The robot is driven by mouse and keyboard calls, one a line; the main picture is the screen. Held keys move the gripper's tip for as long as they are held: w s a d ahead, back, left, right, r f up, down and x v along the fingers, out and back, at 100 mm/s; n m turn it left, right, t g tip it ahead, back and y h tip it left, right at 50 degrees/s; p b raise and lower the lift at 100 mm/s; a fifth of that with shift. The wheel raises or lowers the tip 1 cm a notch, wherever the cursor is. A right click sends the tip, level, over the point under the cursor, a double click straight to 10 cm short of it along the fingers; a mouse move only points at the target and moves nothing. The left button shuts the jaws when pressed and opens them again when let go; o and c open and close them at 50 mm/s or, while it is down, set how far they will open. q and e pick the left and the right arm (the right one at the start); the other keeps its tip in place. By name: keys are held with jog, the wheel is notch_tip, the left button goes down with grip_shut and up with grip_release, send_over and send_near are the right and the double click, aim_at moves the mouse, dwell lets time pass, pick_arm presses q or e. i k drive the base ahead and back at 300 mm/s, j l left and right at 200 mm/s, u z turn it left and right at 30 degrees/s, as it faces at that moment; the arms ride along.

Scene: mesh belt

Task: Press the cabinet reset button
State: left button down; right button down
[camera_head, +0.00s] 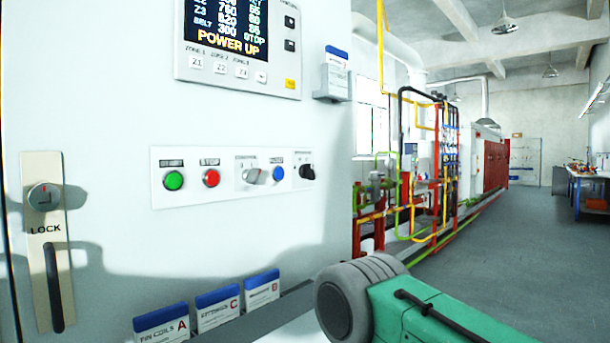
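The white cabinet (110,90) fills the left half of the head view. Its control strip (215,198) carries a green button (173,180), a red button (211,178), a silver selector (256,176), a blue button (278,173) and a black rotary knob (306,172). No gripper touches the strip. Neither gripper shows; only a green and grey link of my arm comes in at the lower right, below and right of the strip.
A display panel (240,88) reading POWER UP is above the strip. A lock handle (46,235) is at left. Card holders (217,305) line the ledge below, and another (336,80) is at upper right. Pipes (415,170) stand behind; grey floor at right is open.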

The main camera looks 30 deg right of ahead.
aim_at(280, 173)
jog(key=i+l, duration=0.15)
jog(key=l, duration=0.3)
jog(key=i+l, duration=0.1)
jog(key=l, duration=0.3)
jog(key=i+l, duration=0.15)
jog(key=l, duration=0.3)
jog(key=i+l, duration=0.15)
jog(key=l, duration=0.3)
